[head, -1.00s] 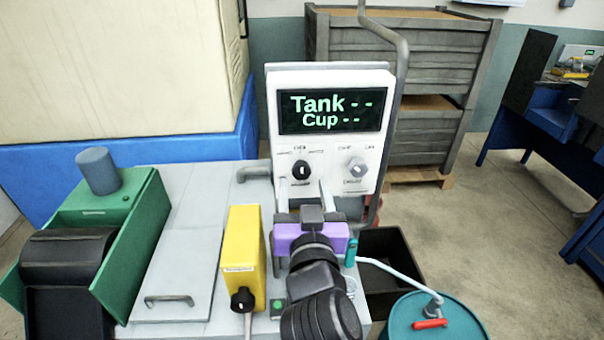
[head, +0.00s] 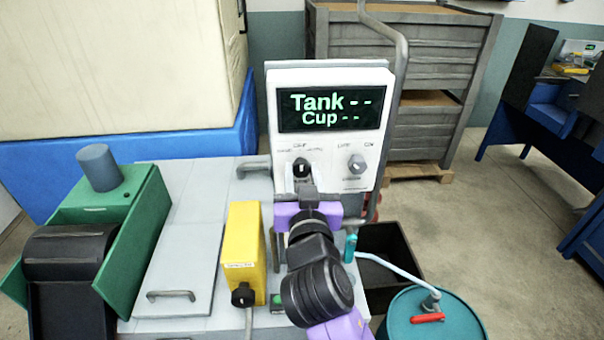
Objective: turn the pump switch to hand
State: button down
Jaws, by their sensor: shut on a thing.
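The control panel (head: 274,150) is a white box with a dark display reading "Tank --" and "Cup --". The pump switch (head: 301,167) is the black knob at the panel's lower left, with small labels around and above it. Its white mark looks about upright. My gripper (head: 302,180) has its fingers at this knob and is shut on it from the front and below. The fingers and the purple gripper body hide the knob's lower part and the label under it.
A grey knob (head: 357,164) sits to the right on the same panel. A yellow box (head: 242,252) with a black knob stands left of my arm. A teal drum (head: 432,318) with a red-handled tap and a black bin (head: 398,243) are at the right. A bent grey pipe (head: 401,90) rises beside the panel.

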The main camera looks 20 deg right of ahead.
jog(key=shift+n, duration=0.5)
jog(key=n+p, duration=0.2)
jog(key=n, duration=0.3)
jog(key=shift+r+n, duration=0.1)
jog(key=shift+n, duration=0.2)
jog(key=shift+n+p, duration=1.35)
jog(key=shift+n, duration=1.15)
jog(key=c, duration=1)
grip_release()
jog(key=shift+o, duration=0.2)
